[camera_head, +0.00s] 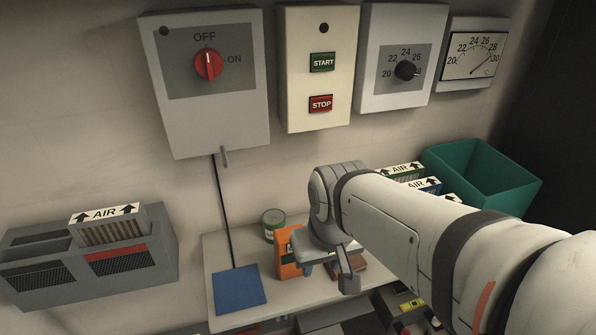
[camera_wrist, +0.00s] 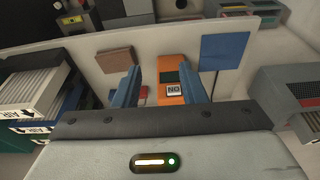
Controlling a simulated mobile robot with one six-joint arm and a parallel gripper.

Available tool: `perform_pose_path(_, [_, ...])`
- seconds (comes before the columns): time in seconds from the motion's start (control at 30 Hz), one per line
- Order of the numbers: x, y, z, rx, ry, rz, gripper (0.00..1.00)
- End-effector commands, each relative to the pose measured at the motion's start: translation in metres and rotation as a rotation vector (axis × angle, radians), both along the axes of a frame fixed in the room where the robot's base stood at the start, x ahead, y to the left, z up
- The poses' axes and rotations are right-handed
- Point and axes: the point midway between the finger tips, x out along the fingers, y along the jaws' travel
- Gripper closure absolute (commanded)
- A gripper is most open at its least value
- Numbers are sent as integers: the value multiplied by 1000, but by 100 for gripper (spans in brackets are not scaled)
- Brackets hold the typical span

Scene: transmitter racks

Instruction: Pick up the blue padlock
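I cannot make out a blue padlock in either view. My gripper (camera_wrist: 162,85) is open above the shelf (camera_wrist: 229,87), its two blue fingers well apart. Nothing is held between them. In the head view my gripper (camera_head: 328,272) hangs over the shelf in front of the wall and hides part of what lies there. An orange handheld device (camera_wrist: 171,82) with a small display shows beside and behind the right finger in the wrist view. A small red item (camera_wrist: 143,92) shows between the fingers; its shape is unclear.
A blue mat (camera_head: 238,290) lies on the shelf's left part. A green can (camera_head: 273,222) stands behind the orange device. A brown block (camera_wrist: 116,59) lies nearby. Air filters (camera_head: 398,172) and a green bin (camera_head: 482,177) are at right. Control boxes (camera_head: 208,118) hang on the wall above.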

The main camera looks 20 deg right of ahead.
Motion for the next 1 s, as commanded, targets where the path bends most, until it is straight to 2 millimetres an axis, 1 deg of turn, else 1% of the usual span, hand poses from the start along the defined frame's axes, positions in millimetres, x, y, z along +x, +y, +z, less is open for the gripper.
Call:
perform_pose_path(0.03, [0, 0, 0, 1, 0, -5, 58])
perform_pose_path(0.13, [6, -1, -1, 19, 0, -64, 50])
perform_pose_path(0.17, [9, -5, -1, 29, -2, -105, 47])
perform_pose_path(0.27, [26, -11, -4, 82, -8, -298, 39])
perform_pose_path(0.37, [52, -18, -9, 163, -16, -577, 38])
perform_pose_path(0.4, [63, -22, -11, 199, -20, -703, 38])
perform_pose_path(0.47, [80, -29, -15, 254, -25, -893, 38])
perform_pose_path(0.5, [90, -34, -19, 293, -27, -1021, 38])
perform_pose_path(0.57, [106, -42, -24, 348, -30, -1212, 38])
perform_pose_path(0.6, [117, -48, -28, 387, -33, -1338, 38])
perform_pose_path(0.67, [133, -58, -35, 445, -35, -1530, 38])
perform_pose_path(0.8, [167, -84, -54, 585, -36, -1978, 38])
perform_pose_path(0.87, [180, -97, -63, 646, -38, -2167, 38])
perform_pose_path(0.9, [188, -106, -70, 687, -38, -2290, 38])
perform_pose_path(1.0, [206, -126, -85, 783, -36, -2565, 38])
